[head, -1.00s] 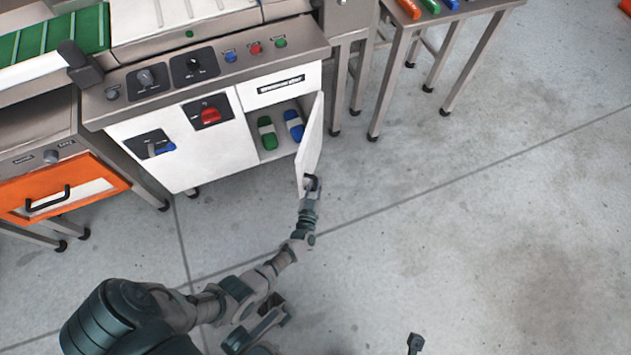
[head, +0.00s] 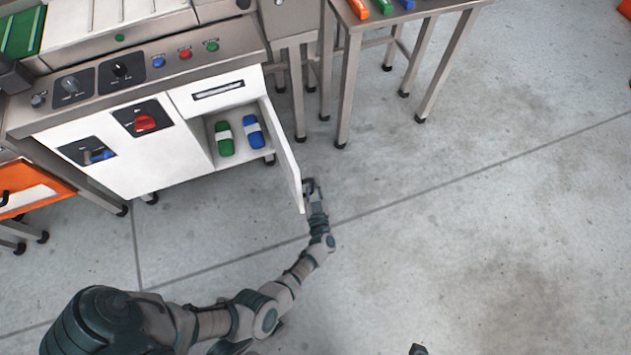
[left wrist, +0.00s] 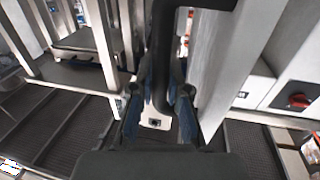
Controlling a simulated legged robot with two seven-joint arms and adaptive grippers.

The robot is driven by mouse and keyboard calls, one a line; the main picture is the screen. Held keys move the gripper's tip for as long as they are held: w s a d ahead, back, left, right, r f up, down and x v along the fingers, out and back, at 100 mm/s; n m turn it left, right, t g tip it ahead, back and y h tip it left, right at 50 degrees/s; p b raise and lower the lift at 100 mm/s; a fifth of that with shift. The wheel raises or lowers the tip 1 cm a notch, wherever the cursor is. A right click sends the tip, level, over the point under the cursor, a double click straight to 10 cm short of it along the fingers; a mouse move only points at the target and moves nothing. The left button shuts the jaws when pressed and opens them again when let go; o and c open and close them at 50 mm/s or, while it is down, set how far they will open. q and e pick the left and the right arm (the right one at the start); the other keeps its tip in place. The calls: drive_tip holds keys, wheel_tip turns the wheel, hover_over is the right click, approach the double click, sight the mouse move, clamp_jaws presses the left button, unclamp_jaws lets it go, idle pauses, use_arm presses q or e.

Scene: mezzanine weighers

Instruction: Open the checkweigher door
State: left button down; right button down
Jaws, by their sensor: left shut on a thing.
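The checkweigher door (head: 286,155) is a white panel on the right side of the white cabinet and stands swung outward, well open. It also shows in the left wrist view (left wrist: 226,70) as a pale panel. My left gripper (head: 309,187) is at the door's free edge, shut on its dark handle (left wrist: 163,60). In the left wrist view the gripper's fingers (left wrist: 160,105) lie on both sides of the handle. Inside the open compartment are a green item (head: 224,138) and a blue item (head: 253,132), each with a white band. Only a small dark part that may be my right gripper shows at the bottom edge.
The cabinet carries a red switch (head: 145,123), a blue switch (head: 98,156) and a white drawer (head: 218,91) above the compartment. An orange-fronted unit (head: 38,190) stands at left. A steel table (head: 437,8) stands at upper right. The floor (head: 470,230) at right is clear.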

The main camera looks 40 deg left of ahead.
use_arm(q)
drive_tip(key=shift+w, duration=0.1)
idle(0.3)
drive_tip(key=c, duration=1.1)
unclamp_jaws()
drive_tip(key=shift+c, duration=0.2)
drive_tip(key=shift+s+d, duration=0.2)
drive_tip(key=shift+d, duration=0.15)
drive_tip(key=v, duration=1.1)
drive_tip(key=shift+f, duration=0.1)
